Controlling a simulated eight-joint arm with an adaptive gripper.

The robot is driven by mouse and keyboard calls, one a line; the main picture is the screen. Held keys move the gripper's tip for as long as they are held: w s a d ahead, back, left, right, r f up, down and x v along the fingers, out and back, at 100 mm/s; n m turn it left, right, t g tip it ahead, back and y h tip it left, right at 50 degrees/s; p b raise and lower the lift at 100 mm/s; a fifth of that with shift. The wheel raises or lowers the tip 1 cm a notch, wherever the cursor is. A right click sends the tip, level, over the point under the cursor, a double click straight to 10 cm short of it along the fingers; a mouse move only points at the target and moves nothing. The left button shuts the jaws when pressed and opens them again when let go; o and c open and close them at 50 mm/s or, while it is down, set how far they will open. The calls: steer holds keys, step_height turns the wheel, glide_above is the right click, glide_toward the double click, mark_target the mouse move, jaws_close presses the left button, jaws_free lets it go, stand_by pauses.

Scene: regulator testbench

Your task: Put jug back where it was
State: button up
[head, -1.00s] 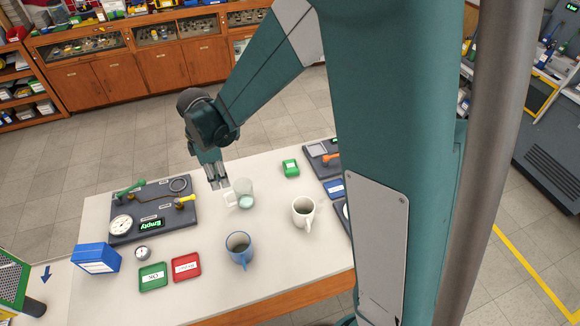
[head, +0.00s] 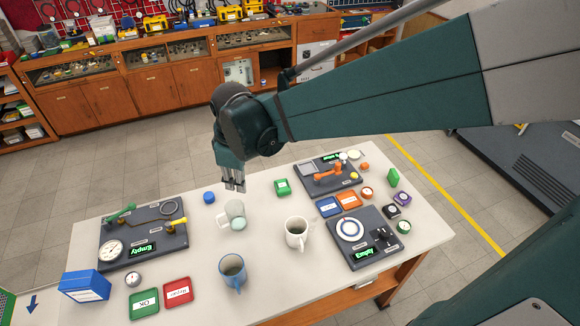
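A clear jug (head: 235,209) with a pale handle stands on the white table, near its far edge. A small amount of pale bluish content or base shows at its bottom. My gripper (head: 234,187) points down, just behind and above the jug in the picture. Its fingers look slightly apart with nothing between them, and it appears clear of the jug. A white mug (head: 297,232) stands to the right of the jug. A blue mug (head: 232,270) stands nearer the front edge.
A dark panel with a gauge (head: 150,238) lies at the left, with a blue box (head: 85,286) and green (head: 144,304) and red (head: 178,291) trays nearby. Two more dark panels (head: 366,236) lie right.

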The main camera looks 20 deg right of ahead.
steer(key=s+d+r+m+t, duration=0.2)
steer(key=s+d+r+m, duration=0.2)
steer(key=s, duration=0.4)
steer(key=s+d+r+m+t, duration=0.2)
steer(key=s+d+r+m, duration=0.2)
steer(key=s+d+m, duration=0.3)
steer(key=shift+s+d+m+t, duration=0.3)
steer(key=shift+s+d, duration=0.35)
steer(key=shift+d, duration=0.45)
